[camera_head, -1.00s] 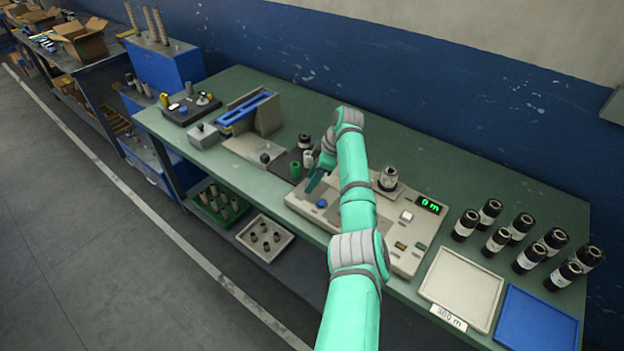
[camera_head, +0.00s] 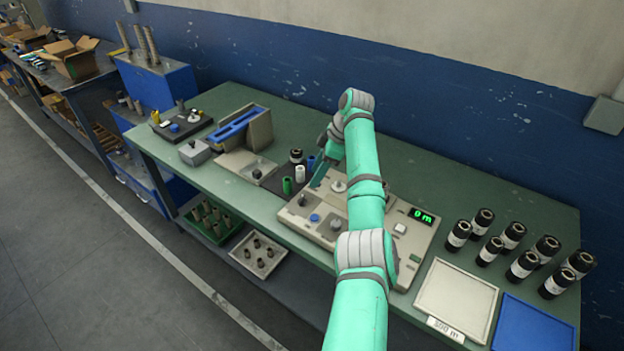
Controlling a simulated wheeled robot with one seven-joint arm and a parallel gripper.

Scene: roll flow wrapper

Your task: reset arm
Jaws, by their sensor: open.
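My teal gripper (camera_head: 322,165) hangs above the back left part of the grey machine (camera_head: 408,262), near a pale disc with a knob (camera_head: 337,184). Its jaws are open, with nothing seen between them; the fingers are small and partly hidden by my arm. My arm crosses the machine from the front and hides its middle. The machine's green display (camera_head: 423,216) reads 0 m. A blue button (camera_head: 315,218) and a dark knob (camera_head: 301,199) are on its left side.
Green, white and dark cylinders stand on a dark pad (camera_head: 270,182) left of the gripper. Several black rolls (camera_head: 510,236) stand at right, behind a white tray (camera_head: 455,297) and a blue mat (camera_head: 528,325). A holder with a blue slot (camera_head: 236,124) stands at left.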

